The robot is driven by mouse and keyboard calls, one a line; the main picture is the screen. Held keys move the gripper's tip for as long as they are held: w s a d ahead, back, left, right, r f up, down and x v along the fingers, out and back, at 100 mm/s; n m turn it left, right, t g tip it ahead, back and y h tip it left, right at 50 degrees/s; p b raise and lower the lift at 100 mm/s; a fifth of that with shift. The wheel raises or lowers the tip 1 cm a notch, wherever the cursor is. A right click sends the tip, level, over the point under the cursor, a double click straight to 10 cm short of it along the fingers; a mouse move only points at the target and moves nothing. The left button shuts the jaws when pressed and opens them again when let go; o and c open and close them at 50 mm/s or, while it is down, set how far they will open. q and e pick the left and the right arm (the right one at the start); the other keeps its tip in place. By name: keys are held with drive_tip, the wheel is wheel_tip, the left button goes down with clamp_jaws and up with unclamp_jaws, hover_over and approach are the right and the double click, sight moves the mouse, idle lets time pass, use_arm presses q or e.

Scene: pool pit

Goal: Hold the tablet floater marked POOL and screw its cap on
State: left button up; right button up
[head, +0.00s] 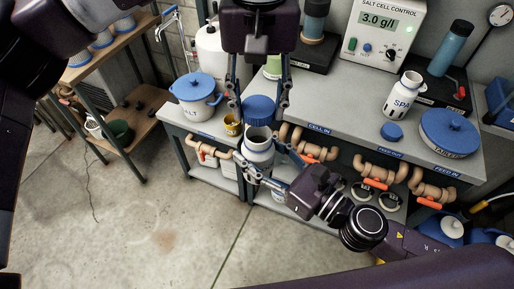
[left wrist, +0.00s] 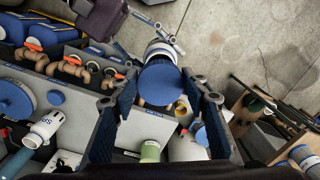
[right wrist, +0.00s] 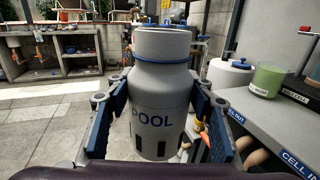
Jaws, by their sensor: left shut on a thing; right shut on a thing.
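The grey floater marked POOL (right wrist: 160,115) stands upright in my right gripper (head: 268,168), which is shut around its body. Its open neck (head: 258,133) faces up in the head view, and dark slots show low on its body in the right wrist view. My left gripper (head: 259,108) comes down from above, shut on a round blue cap (head: 258,107). The cap is apart from the neck, above it. In the left wrist view the cap (left wrist: 160,82) sits between the fingers and partly covers the floater (left wrist: 160,50).
The grey bench (head: 340,85) is behind the grippers, carrying a SPA bottle (head: 403,97), another blue cap (head: 391,131), a TABLETS tub (head: 450,133) and a SALT pot (head: 196,95). Pipes with orange valves (head: 374,183) run along its front. Open concrete floor (head: 150,220) lies at left.

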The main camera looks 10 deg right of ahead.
sight(259, 131)
use_arm(q)
drive_tip(key=shift+f, duration=0.1)
drive_tip(key=shift+f, duration=1.9)
drive_tip(key=shift+f, duration=0.9)
drive_tip(key=shift+f, duration=0.6)
